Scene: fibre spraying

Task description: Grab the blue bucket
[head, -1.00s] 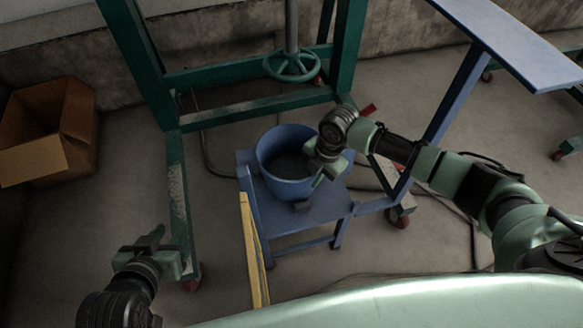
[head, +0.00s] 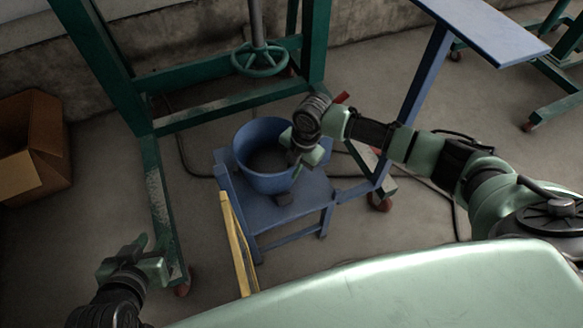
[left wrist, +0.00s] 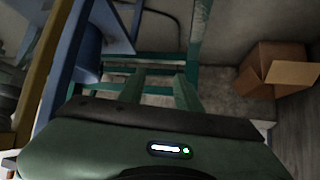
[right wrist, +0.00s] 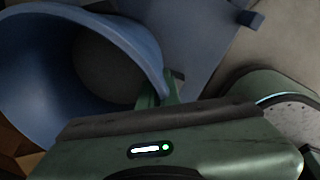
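The blue bucket (head: 268,180) stands upright on a blue stool (head: 305,192) and holds something dark. My right gripper (head: 308,158) is at the bucket's right rim. In the right wrist view the bucket (right wrist: 40,100) fills the left side. There the fingers of my right gripper (right wrist: 158,92) are close together, one on each side of the rim, and look shut on it. My left gripper (head: 145,252) is low at the left, away from the bucket. In the left wrist view its fingers (left wrist: 158,88) are apart with nothing between them.
A green frame (head: 155,190) with a handwheel (head: 260,60) stands behind and left of the stool. A yellow bar (head: 238,245) leans at the stool's left front. A cardboard box (head: 35,150) is at far left. A blue table (head: 490,30) is at upper right.

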